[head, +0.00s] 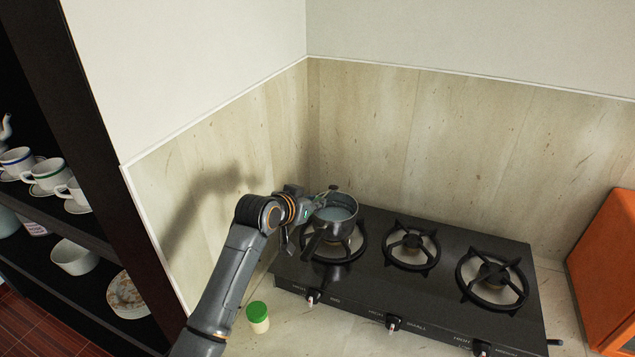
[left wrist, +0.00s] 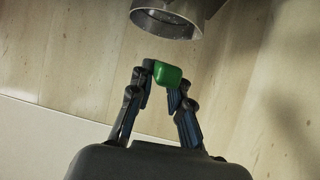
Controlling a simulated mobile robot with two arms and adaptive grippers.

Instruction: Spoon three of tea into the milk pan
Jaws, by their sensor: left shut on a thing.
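The milk pan (head: 336,222), grey metal with a dark handle pointing to the front, stands on the left burner and holds pale liquid. My left gripper (head: 314,203) is at the pan's left rim. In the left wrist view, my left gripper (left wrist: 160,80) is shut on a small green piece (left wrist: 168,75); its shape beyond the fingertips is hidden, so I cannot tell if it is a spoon. The pan (left wrist: 170,18) shows just beyond the fingertips. A small pale jar with a green lid (head: 257,312) stands upright on the counter, apart from the gripper. My right gripper is out of view.
The black stove (head: 440,240) has two free burners to the right of the pan. A wall (head: 250,130) rises close behind and left of my arm. A dark shelf with cups (head: 45,175) is at the left, an orange box (head: 610,270) at the right.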

